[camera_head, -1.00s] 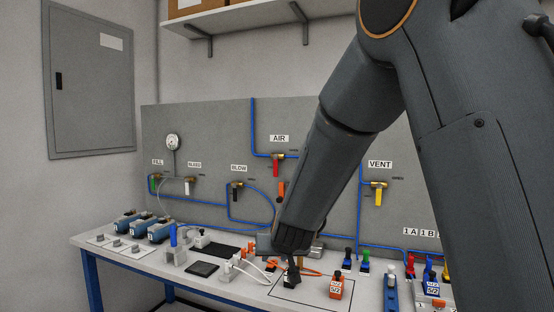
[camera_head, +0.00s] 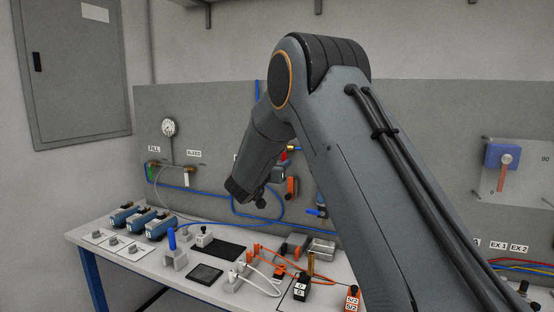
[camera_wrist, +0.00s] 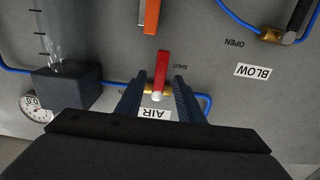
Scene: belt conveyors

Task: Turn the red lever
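The red lever (camera_wrist: 162,68) is seen in the wrist view, on a brass valve (camera_wrist: 158,88) above the upside-down AIR label (camera_wrist: 154,113). Its free end points to the picture's top, beside the word SHUT. My gripper (camera_wrist: 158,84) is open, with one dark finger on each side of the valve and the lever's base. I see no clear contact between fingers and lever. In the head view my arm hides most of the lever and the AIR label.
An orange part (camera_wrist: 150,16) is close beyond the lever's tip. A clear cylinder on a dark block (camera_wrist: 66,86) and a gauge (camera_wrist: 37,106) are at left. Blue hoses run along the panel. The BLOW label (camera_wrist: 253,72) is at right. The bench (camera_head: 190,282) below is crowded.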

